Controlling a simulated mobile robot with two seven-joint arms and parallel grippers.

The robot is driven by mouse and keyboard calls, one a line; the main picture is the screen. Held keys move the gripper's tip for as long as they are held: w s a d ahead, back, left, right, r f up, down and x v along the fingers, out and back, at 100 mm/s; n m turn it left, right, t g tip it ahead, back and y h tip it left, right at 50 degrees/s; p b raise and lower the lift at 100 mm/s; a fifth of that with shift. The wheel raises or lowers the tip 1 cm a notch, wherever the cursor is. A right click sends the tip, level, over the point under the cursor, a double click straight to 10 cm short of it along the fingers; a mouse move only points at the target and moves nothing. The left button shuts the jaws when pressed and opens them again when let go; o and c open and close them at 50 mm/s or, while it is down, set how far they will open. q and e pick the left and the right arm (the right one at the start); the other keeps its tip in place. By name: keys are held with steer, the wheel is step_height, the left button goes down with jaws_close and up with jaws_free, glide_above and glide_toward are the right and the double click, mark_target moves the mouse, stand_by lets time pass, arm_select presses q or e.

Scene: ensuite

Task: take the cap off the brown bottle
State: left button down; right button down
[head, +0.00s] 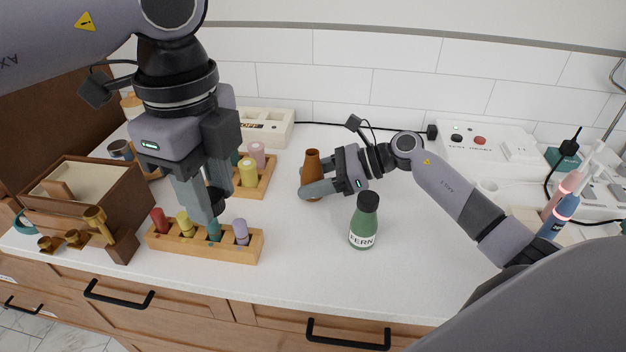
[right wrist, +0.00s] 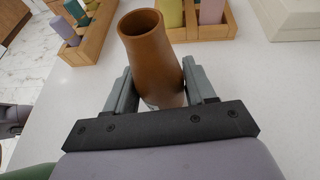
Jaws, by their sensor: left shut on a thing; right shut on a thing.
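The brown bottle (head: 312,160) stands upright on the white counter, and its open, uncapped mouth shows in the right wrist view (right wrist: 150,45). My right gripper (head: 312,188) is shut around the bottle's lower body, with one finger on each side. My left gripper (head: 206,207) points down above the front wooden rack, well to the left of the bottle. It is shut on a small black cap (head: 217,200), partly hidden by the fingers. The cap looks like the one on the green bottle.
A green bottle (head: 364,226) labelled FERN with a black cap stands right of the brown one. The front rack (head: 190,246) holds several coloured pieces. A second rack (head: 262,187) stands behind. A brown box (head: 127,195) is at left. The counter front right is clear.

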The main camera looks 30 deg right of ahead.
steer(key=shift+f, duration=0.15)
steer(key=shift+f, duration=0.15)
steer(key=shift+c, duration=1.9)
jaws_free()
